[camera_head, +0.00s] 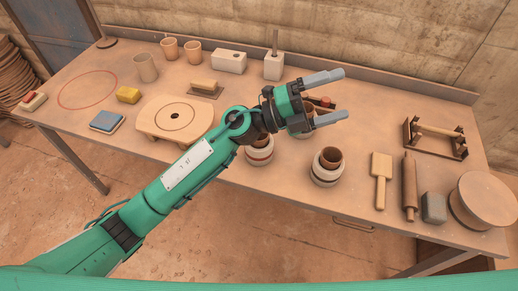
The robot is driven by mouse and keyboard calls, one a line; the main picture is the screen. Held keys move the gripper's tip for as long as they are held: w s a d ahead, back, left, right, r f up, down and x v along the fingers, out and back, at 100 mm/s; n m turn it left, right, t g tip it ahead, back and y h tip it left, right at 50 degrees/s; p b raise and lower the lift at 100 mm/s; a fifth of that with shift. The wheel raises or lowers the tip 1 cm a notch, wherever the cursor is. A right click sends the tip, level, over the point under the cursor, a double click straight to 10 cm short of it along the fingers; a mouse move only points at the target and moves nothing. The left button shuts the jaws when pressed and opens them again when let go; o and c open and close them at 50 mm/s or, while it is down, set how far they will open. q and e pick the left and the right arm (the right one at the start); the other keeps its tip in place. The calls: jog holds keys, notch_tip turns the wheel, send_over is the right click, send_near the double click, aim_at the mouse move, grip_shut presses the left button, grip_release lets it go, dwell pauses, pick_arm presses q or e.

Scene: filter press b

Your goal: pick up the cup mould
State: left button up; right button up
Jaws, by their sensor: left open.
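A pale round mould with a brown cup-shaped inside (328,167) stands upright near the front edge, right of centre. A similar banded round piece (259,153) stands to its left, partly behind my left arm. I cannot tell for certain which of them is the cup mould. My left gripper (337,95) is open, its two grey fingers apart and pointing right, with nothing seen between them. In the picture it lies above and beyond the right-hand round piece, apart from it. Another brown vessel (302,134) is mostly hidden below the gripper. My right gripper is not in view.
A paddle (381,167), rolling pin (409,190), grey block (434,208) and round disc (484,200) lie at the right. A wooden frame (435,137) stands behind them. Cups (145,67) and pale blocks (229,61) line the back. The tabletop (375,105) is clear right of the gripper.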

pick_arm(q)
notch_tip(320, 180, down, 10)
jog(key=m+g+y, duration=0.5)
jog(key=m+y, duration=0.4)
jog(key=y, duration=0.2)
jog(key=w+a+f+t+y, duration=0.3)
jog(key=w+a+y, duration=0.8)
jog(key=a, duration=0.3)
jog(key=shift+n, duration=0.4)
jog(key=f, duration=0.4)
jog(key=f+p, duration=0.1)
jog(key=f, duration=0.2)
jog(key=shift+s+a+f, duration=0.1)
jog(key=shift+s+a, duration=0.05)
jog(key=shift+s, duration=0.1)
jog(key=f, duration=0.1)
jog(key=f+p, duration=0.1)
jog(key=f, duration=0.2)
jog(key=shift+s+f+p, duration=0.25)
jog(key=shift+s+p, duration=0.05)
jog(key=shift+s, duration=0.05)
jog(key=shift+f, duration=0.45)
jog(key=c, duration=1.3)
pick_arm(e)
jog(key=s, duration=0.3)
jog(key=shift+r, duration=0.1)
